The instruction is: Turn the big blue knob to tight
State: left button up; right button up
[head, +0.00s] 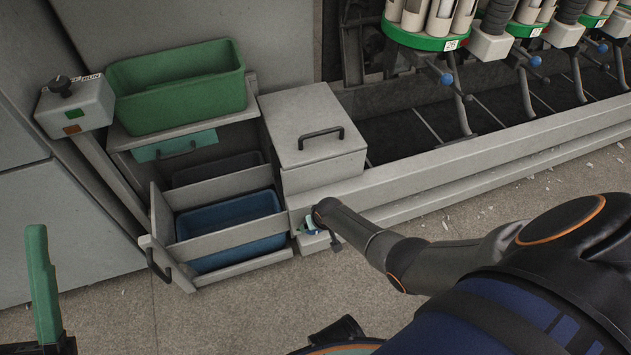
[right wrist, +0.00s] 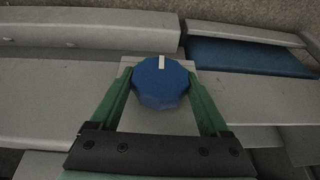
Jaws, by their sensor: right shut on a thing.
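The big blue knob (right wrist: 160,92) is in the middle of the right wrist view, on a pale square plate. Its white mark points to the top of that picture. My right gripper (right wrist: 159,82) has one green finger on each side of the knob and is shut on it. In the head view my right gripper (head: 310,224) is at the corner of the grey machine rail, mostly hidden by my arm, and the knob is hard to make out. My left gripper (head: 42,290) shows one green finger at the lower left, away from the knob. Its opening cannot be judged.
An open drawer (head: 162,220) with a blue bin (head: 225,228) stands left of the right gripper. A green bin (head: 180,85), a lidded grey box (head: 310,125) and a switch box (head: 75,108) are behind. Several small blue balls (head: 446,79) sit along the winder. The floor (head: 110,320) in front is clear.

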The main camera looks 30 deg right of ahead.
jog(key=shift+s+f+y, duration=0.1)
jog(key=shift+y, duration=0.5)
jog(key=o, duration=1.2)
jog(key=shift+t, duration=0.3)
